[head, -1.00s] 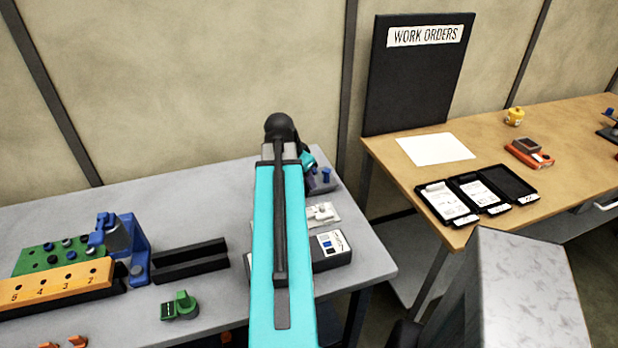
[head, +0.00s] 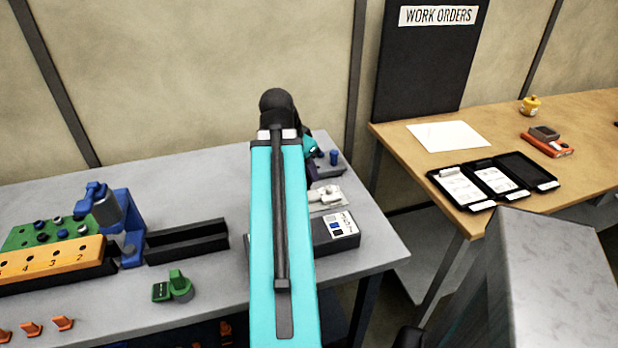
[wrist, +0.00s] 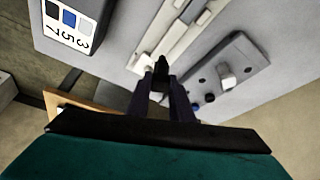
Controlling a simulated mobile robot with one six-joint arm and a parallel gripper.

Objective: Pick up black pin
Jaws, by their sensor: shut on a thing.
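My gripper (wrist: 161,92) shows in the wrist view with its two dark fingers close together. They are shut on a small black pin (wrist: 161,67), whose dark end sticks out past the fingertips. The pin is over or near a pale slotted fixture (wrist: 182,38) on the grey bench; I cannot tell whether it touches anything. A grey block with holes (wrist: 240,68) lies to the right, with a white peg and a blue spot on it.
A labelled box with colour swatches (head: 336,232) stands at the grey bench's (head: 215,175) right end. A blue pin (head: 334,157) stands behind it. A black channel (head: 187,242), blue clamp (head: 127,232) and green part (head: 178,287) lie left. A wooden table (head: 480,220) is at right.

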